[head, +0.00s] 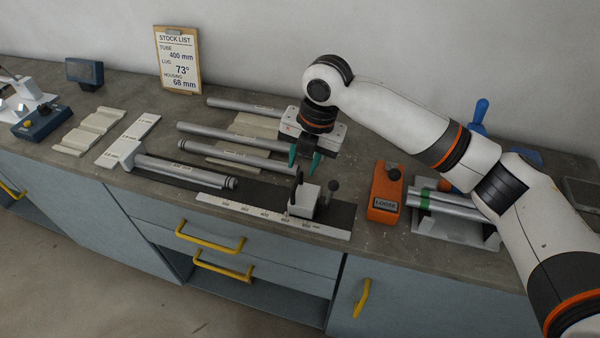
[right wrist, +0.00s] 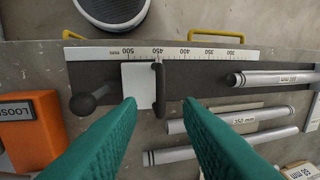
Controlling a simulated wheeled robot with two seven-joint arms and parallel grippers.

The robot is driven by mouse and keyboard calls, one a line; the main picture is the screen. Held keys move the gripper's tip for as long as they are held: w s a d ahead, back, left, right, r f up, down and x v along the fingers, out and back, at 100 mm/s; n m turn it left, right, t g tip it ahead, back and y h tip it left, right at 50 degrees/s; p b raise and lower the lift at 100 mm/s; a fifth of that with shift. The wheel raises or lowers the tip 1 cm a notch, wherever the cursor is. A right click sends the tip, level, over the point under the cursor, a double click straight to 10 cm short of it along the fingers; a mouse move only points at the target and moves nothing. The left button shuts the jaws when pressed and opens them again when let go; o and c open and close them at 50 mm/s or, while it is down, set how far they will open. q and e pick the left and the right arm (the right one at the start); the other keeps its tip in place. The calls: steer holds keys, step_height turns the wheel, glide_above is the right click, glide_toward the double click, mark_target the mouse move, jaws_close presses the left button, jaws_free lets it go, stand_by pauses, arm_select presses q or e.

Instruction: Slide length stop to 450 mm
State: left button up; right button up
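The length stop (head: 304,201) is a white block with an upright black plate and a dark ball-ended lever. It sits on the dark rail of the jig beside the white millimetre scale (head: 240,208). In the right wrist view the stop's white block (right wrist: 138,86) lies between 450 and 500, its black plate close to the 450 mark. My right gripper (head: 303,168) is above the stop with its teal fingers apart. In the right wrist view the open fingers (right wrist: 160,104) appear either side of the black plate, holding nothing. My left gripper is not in view.
A grey tube (head: 185,170) lies on the jig left of the stop. Several loose tubes (head: 230,132) lie behind it. An orange block labelled LOOSE (head: 385,192) and a tray with tubes (head: 455,232) stand to the right. A stock list (head: 178,60) leans at the wall.

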step_height(320, 180, up, 7)
steer(key=d+b, duration=0.1)
steer(key=shift+s+d+r, duration=0.2)
